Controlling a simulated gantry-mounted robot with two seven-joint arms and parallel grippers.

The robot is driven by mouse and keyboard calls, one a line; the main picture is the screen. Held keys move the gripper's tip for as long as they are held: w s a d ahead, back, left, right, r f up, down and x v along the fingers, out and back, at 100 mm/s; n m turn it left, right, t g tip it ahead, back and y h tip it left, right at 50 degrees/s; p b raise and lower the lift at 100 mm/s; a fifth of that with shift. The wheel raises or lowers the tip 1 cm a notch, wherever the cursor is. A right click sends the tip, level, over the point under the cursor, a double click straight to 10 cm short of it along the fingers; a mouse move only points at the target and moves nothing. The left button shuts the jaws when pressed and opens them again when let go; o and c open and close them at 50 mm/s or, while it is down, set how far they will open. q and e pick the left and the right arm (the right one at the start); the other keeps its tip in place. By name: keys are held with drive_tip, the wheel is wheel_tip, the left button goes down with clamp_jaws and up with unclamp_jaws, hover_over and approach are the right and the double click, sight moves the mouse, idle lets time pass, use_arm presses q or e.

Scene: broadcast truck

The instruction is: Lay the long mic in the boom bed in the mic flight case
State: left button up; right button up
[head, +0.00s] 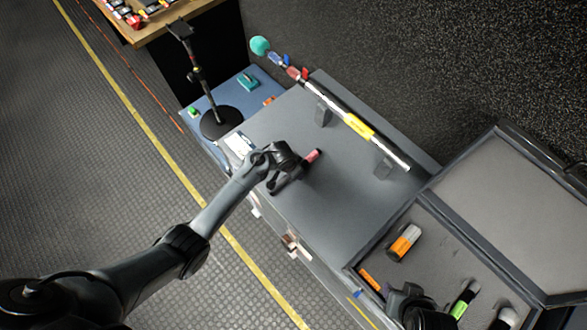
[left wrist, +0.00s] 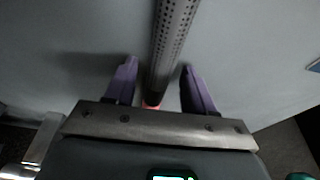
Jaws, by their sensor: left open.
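The long mic shows in the left wrist view as a dark, perforated tube (left wrist: 172,45), with a reddish patch at its near end. It lies between the two purple fingers of my open left gripper (left wrist: 155,85), with gaps on both sides. In the head view my left gripper (head: 278,184) is low over the grey worktop (head: 335,190); a pink end (head: 312,156) shows beside it, and the rest is largely hidden. The open mic flight case (head: 357,262) stands at lower right. A dark shape at its front edge appears to be my right gripper (head: 412,304), its fingers unclear.
A boom pole with a yellow label (head: 358,125) rests on two dark supports across the worktop's back. The case holds an orange-and-white mic (head: 405,242) and a green-banded one (head: 464,301). A black stand (head: 215,122) is on the blue surface at left.

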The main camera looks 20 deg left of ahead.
use_arm(q)
drive_tip(key=shift+r, duration=0.15)
drive_tip(key=p+v, duration=0.4)
drive_tip(key=v, duration=0.8)
use_arm(e)
wheel_tip(320, 180, up, 4)
drive_tip(key=shift+f, duration=0.1)
drive_tip(key=o, duration=0.3)
use_arm(q)
drive_tip(key=s+a+r+n, duration=0.1)
drive_tip(key=s+r, duration=0.2)
drive_tip(key=s, duration=0.4)
drive_tip(key=s+a+r+n, duration=0.1)
drive_tip(key=s+r, duration=0.3)
drive_tip(key=s, duration=0.4)
drive_tip(key=s+a+r+y, duration=0.1)
drive_tip(key=s+r, duration=0.2)
drive_tip(key=s, duration=0.5)
drive_tip(key=shift+s+r+n+t, duration=0.25)
drive_tip(key=shift+r+n+t, duration=0.05)
drive_tip(key=shift+r+n, duration=0.1)
drive_tip(key=shift+a, duration=0.1)
use_arm(e)
drive_tip(key=shift+w, duration=0.1)
